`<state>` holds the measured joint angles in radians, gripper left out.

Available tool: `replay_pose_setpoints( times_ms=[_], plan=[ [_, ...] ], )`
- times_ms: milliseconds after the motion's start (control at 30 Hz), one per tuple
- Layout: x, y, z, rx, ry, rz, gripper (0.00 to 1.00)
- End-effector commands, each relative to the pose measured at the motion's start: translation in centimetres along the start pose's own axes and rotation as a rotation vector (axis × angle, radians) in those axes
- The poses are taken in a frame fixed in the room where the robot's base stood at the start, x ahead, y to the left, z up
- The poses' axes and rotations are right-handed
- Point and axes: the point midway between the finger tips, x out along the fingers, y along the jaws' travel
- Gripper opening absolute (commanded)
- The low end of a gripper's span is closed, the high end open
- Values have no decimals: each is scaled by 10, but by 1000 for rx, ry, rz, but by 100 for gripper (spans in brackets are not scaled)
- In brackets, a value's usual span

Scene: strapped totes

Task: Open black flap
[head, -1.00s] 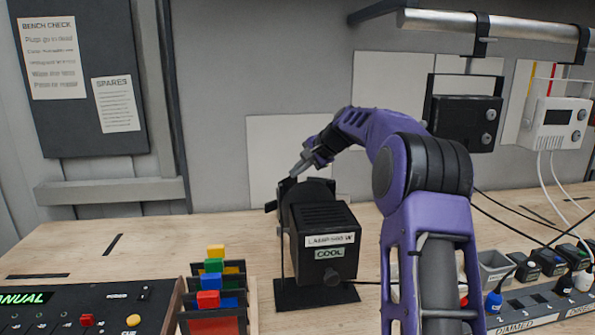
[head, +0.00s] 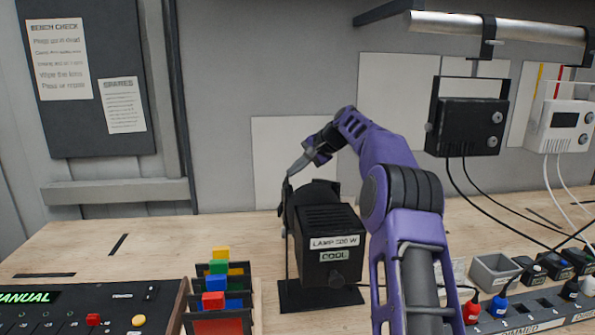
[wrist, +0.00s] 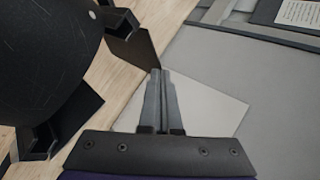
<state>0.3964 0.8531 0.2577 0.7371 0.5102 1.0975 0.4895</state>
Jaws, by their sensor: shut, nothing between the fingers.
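The black lamp (head: 325,240) stands on the bench, labelled "LAMP 500 W" and "COOL", its front turned away to the back left. A thin black flap (head: 287,195) shows nearly edge-on at the lamp's front left. In the wrist view a black flap (wrist: 132,47) sticks out beside the lamp's dark round body (wrist: 45,55). My gripper (head: 291,173) is shut and empty, just above the lamp's front edge. In the wrist view its fingertips (wrist: 161,73) are close to the flap's lower corner; I cannot tell whether they touch.
A rack of coloured blocks (head: 218,290) and a control panel (head: 80,307) stand at front left. A grey bin (head: 494,271) and a socket strip with plugs (head: 530,312) are at right.

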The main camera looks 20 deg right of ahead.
Motion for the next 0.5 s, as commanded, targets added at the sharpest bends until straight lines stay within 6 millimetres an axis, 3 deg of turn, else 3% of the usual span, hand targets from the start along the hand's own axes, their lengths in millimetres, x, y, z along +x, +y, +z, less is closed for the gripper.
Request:
replay_pose_setpoints(
  times_ms=[500],
  plan=[
    [9,-8,1,1,-1,1,0]
  ],
)
